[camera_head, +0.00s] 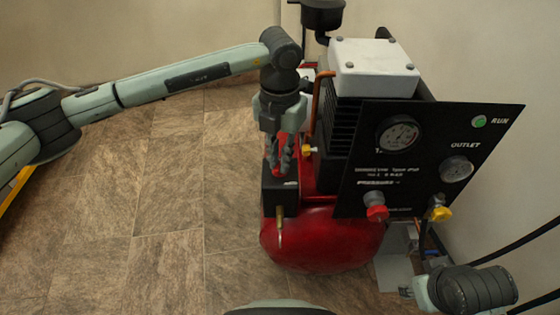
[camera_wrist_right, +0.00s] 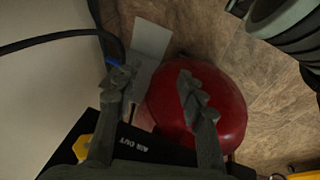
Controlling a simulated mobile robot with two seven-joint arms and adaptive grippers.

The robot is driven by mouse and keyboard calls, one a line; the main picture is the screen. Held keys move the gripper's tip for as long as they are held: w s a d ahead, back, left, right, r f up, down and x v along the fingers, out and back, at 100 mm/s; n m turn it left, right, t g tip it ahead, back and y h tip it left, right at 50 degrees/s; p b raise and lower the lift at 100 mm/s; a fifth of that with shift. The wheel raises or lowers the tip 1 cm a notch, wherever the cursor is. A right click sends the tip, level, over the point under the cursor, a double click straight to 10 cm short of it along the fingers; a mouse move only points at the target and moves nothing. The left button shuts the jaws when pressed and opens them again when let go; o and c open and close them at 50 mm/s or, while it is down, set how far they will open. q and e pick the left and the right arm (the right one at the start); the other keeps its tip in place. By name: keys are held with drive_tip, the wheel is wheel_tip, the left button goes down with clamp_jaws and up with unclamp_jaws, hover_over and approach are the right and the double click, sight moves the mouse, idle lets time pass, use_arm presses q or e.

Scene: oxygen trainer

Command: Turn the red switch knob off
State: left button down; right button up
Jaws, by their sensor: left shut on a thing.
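The red switch knob (camera_head: 283,168) sits on top of a small black box (camera_head: 280,196) at the left side of the compressor. My left gripper (camera_head: 282,158) points down over it and is shut on the knob, which its fingers partly hide. My right gripper (camera_wrist_right: 155,90) is open and empty in the right wrist view, with the red tank beyond its fingers. In the head view, my right arm is low at the right, below the panel.
The red tank (camera_head: 320,240) stands below. Tiled floor (camera_head: 165,200) at left is clear.

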use_arm(q)
drive_tip(key=shift+n, duration=0.5)
drive_tip(key=n+b, duration=0.1)
drive_tip(key=n, duration=0.2)
drive_tip(key=shift+n, duration=0.8)
use_arm(e)
drive_tip(key=w+a+r+t+y, duration=0.1)
drive_tip(key=w+a+r+t, duration=0.1)
drive_tip(key=w, duration=0.4)
drive_tip(key=shift+a+n+t, duration=0.4)
drive_tip(key=shift+a+t, duration=0.4)
drive_tip(key=shift+a, duration=0.55)
drive_tip(key=shift+w+r, duration=0.1)
use_arm(q)
drive_tip(key=c, duration=1.6)
unclamp_jaws()
wheel_tip(320, 180, up, 12)
